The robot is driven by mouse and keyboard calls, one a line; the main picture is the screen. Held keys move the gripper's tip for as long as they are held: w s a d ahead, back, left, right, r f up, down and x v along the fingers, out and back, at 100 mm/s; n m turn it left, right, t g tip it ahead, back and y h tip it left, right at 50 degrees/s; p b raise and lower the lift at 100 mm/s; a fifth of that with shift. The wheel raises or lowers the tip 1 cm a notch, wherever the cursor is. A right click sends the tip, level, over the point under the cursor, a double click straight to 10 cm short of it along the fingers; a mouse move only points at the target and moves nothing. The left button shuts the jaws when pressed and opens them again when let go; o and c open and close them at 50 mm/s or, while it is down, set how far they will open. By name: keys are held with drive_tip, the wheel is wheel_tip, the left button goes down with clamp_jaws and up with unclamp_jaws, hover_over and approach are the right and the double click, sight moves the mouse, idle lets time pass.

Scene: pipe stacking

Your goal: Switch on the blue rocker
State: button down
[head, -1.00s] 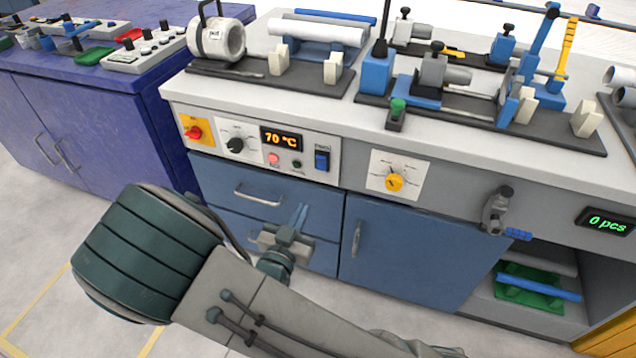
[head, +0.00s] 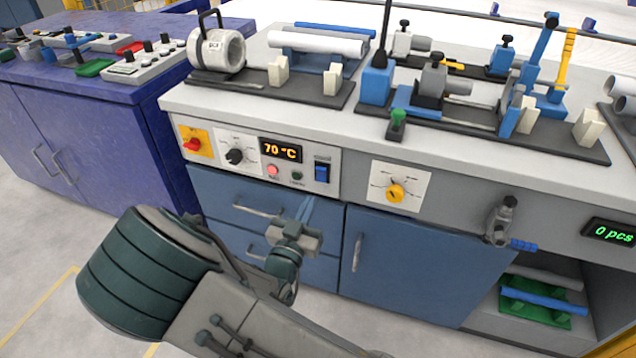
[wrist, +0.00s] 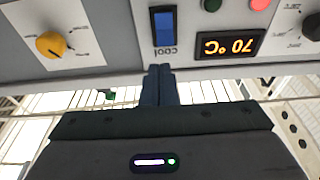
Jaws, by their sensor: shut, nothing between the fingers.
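The blue rocker (head: 322,173) sits at the right end of the control panel, right of the orange 70 °C display (head: 281,151). In the wrist view the rocker (wrist: 164,28) appears upside down, in a dark frame with a label beside it. My gripper (head: 305,206) is shut and empty, its blue-grey fingers pointing up just below and left of the rocker in the head view. In the wrist view the shut fingers (wrist: 159,82) lie just below the rocker in the picture, apart from it as far as I can see. I cannot tell the rocker's position.
A pink button (head: 272,170), a dark green button (head: 297,176), a black knob (head: 234,156) and a red switch (head: 193,144) share the panel. A yellow knob (head: 395,192) is to the right. The worktop (head: 350,131) edge juts above; drawers (head: 236,199) lie below.

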sight(323, 171)
drive_tip(key=b+x, duration=0.1)
drive_tip(key=x, duration=0.6)
drive_tip(key=shift+w, duration=0.25)
drive_tip(key=shift+r, duration=0.1)
